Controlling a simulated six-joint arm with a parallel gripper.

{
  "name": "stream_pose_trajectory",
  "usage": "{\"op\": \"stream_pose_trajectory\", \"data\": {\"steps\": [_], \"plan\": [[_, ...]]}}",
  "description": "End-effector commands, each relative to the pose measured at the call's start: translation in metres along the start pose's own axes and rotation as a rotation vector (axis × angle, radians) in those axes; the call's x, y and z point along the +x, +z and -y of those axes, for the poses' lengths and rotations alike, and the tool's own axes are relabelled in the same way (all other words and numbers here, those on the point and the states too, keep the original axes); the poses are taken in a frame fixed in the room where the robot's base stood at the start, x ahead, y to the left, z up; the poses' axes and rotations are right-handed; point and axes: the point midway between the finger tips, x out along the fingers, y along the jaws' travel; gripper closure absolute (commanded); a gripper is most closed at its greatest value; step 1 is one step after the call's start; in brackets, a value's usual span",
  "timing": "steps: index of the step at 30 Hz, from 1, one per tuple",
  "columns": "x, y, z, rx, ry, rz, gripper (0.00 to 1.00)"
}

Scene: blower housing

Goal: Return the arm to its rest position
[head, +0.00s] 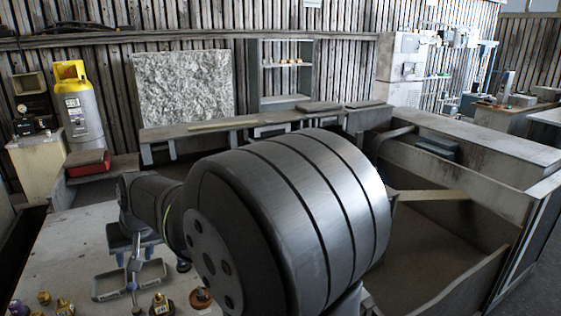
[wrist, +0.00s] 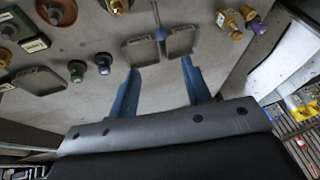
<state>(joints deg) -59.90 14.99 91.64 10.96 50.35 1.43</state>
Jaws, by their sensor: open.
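My gripper (wrist: 160,64) is open in the wrist view, its two blue fingers spread with nothing between them. Its fingertips point at a pale work surface (wrist: 95,45). My large dark arm link fills the middle of the head view and hides part of the table.
Brass fittings (head: 160,304) and a copper-coloured one (head: 200,297) stand at the table's front. A large open bin (head: 440,245) lies to the right.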

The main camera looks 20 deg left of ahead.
Motion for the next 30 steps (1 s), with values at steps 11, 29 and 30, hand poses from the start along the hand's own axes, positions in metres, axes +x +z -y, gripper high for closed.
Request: {"op": "stream_pose_trajectory", "data": {"steps": [11, 29, 30], "plan": [[0.077, 0.001, 0.0, 0.001, 0.0, 0.004, 0.55], [0.142, 0.0, 0.0, 0.0, 0.0, 0.0, 0.55], [0.143, 0.0, 0.0, 0.0, 0.0, 0.0, 0.55]]}}
